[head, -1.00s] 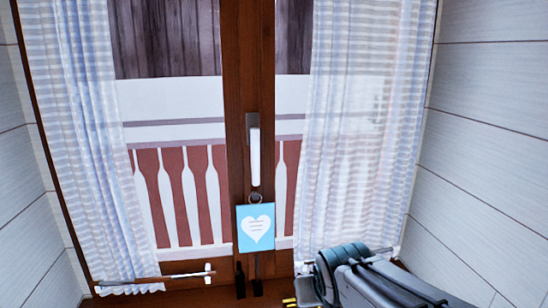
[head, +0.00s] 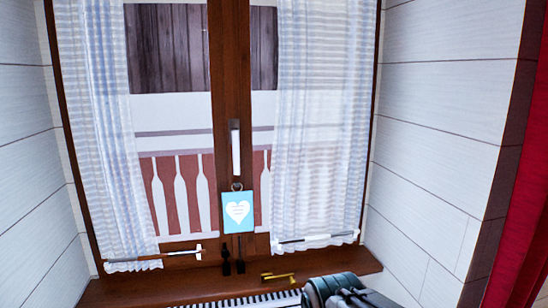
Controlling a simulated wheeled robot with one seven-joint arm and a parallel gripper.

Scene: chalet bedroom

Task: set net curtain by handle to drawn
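A sheer white net curtain with pale stripes hangs as two panels at the window. The left panel (head: 98,130) is gathered at the left, leaving the inner part of its pane bare. A thin rod (head: 178,253) with a white end piece runs from its lower hem towards the middle post. The right panel (head: 322,130) covers most of its pane, leaving a narrow gap by the post. Another rod (head: 318,238) lies along its hem. My arm shows at the lower edge, right of centre, but my gripper is not in view.
A blue heart sign (head: 238,211) hangs below the white window handle (head: 236,152). A brass object (head: 278,277) and small dark items (head: 232,267) are at the wooden sill (head: 130,287). A red hanging (head: 525,240) is at the far right. A ribbed white surface (head: 245,298) shows below.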

